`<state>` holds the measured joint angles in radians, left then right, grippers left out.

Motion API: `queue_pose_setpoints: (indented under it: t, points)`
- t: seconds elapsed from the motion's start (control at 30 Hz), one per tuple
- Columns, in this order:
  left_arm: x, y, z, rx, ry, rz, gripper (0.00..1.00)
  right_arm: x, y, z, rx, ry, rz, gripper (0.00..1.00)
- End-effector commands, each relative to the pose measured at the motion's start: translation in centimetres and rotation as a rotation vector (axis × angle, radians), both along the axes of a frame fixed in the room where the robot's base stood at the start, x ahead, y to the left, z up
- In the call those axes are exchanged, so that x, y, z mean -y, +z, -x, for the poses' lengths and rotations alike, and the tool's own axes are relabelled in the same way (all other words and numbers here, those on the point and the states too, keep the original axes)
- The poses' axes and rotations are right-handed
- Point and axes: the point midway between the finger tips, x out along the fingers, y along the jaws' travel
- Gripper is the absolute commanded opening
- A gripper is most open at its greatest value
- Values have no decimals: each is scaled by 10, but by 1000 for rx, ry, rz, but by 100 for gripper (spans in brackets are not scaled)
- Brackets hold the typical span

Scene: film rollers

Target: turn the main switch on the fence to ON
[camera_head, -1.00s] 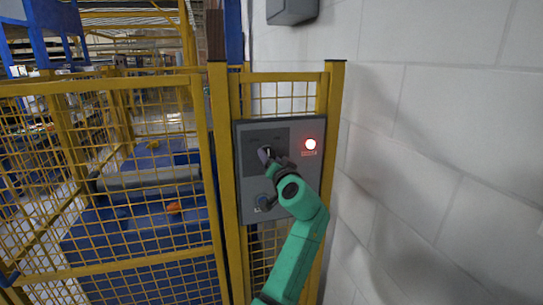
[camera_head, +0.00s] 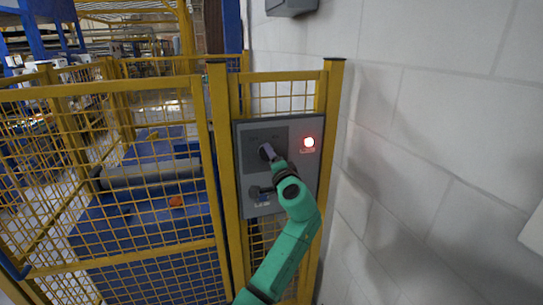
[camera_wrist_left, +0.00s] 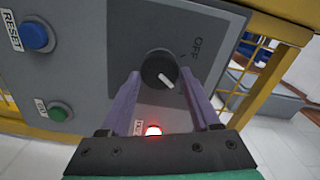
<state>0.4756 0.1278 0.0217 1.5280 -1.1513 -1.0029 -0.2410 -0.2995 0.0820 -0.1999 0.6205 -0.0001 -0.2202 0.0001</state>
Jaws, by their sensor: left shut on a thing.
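The main switch is a dark round knob (camera_wrist_left: 160,68) with a white pointer line, on a grey panel (camera_head: 305,178) fixed to the yellow fence. My left gripper (camera_head: 267,152) reaches the knob from below right in the head view and covers most of it. In the left wrist view its two purple fingers (camera_wrist_left: 161,88) are on either side of the knob, shut on it. The word OFF (camera_wrist_left: 197,46) stands up and right of the knob there; the pointer line slants down and right, away from that word. No ON label is readable. My right gripper is out of view.
A red lamp (camera_head: 309,142) is lit on the panel. A blue RESET button (camera_wrist_left: 36,36) and a green button (camera_wrist_left: 58,111) sit on it too. A white block wall (camera_head: 440,130) stands close on the right; yellow mesh fencing (camera_head: 110,170) is on the left.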

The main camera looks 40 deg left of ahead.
Motion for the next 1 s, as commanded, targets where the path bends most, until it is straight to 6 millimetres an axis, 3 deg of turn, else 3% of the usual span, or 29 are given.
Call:
queue_pose_setpoints:
  t: [0.47, 0.5, 0.57, 0.87, 1.0]
  points:
    - [-2, 5, 1, -6, 4, -18, 8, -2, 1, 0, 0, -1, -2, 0]
    - [-2, 5, 1, -6, 4, -18, 75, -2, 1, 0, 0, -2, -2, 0]
    - [-2, 5, 1, -6, 4, -16, 94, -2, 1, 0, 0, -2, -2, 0]
    - [0, 2, 1, -9, 1, -12, 94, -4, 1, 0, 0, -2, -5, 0]
    - [10, -1, 7, -8, -2, -11, 94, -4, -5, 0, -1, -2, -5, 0]
